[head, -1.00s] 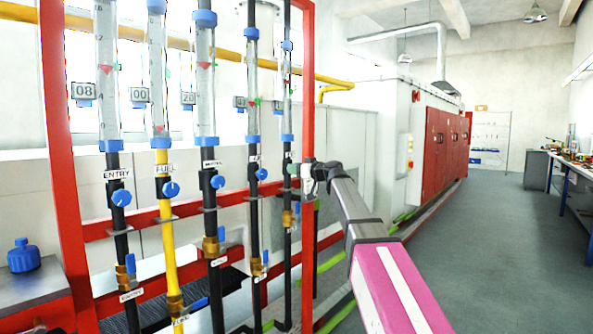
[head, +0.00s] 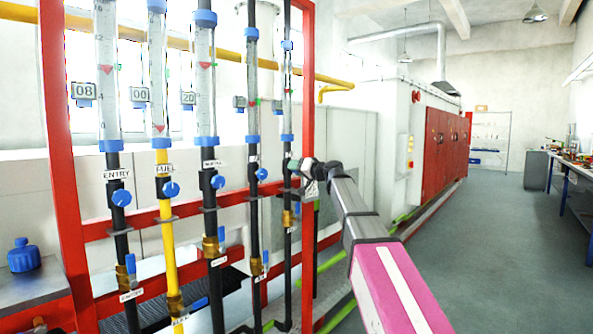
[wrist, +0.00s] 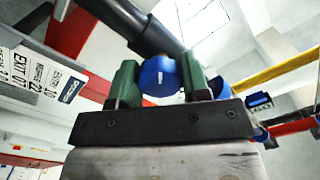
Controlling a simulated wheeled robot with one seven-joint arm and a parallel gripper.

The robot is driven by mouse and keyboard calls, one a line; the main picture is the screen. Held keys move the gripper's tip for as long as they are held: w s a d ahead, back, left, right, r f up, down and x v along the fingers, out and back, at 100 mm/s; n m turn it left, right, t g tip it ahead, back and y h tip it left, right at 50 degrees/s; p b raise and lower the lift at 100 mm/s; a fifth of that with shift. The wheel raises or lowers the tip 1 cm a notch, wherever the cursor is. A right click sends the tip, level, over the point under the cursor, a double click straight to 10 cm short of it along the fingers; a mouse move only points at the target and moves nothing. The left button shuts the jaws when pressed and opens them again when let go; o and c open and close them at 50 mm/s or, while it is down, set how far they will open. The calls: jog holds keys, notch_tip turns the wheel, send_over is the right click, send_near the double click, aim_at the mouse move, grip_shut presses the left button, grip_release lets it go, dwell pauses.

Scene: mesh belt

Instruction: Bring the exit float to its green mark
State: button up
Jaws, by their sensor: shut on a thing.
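The exit flow tube (head: 287,95) is the thin rightmost clear tube on the red frame in the head view. Its float and green mark are too small there to place exactly against each other. My gripper (wrist: 161,77) has green fingers closed on either side of a round blue knob (wrist: 160,76) in the wrist view. The knob sits on a dark pipe, by a label reading EXIT (wrist: 35,68). In the head view my gripper (head: 298,167) is at the pipe just below the exit tube and hides the knob.
Entry (head: 107,80), fuel (head: 157,85) and other tubes stand to the left, each with its own blue knob. A red frame post (head: 307,90) rises close beside my gripper. The floor (head: 480,255) to the right is clear.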

dwell(0.4)
jog(key=o, duration=0.9)
jog(key=shift+o, duration=0.2)
jog(key=v, duration=1)
jog(key=shift+s+d, duration=0.25)
jog(key=shift+d, duration=0.05)
jog(key=shift+f, duration=0.1)
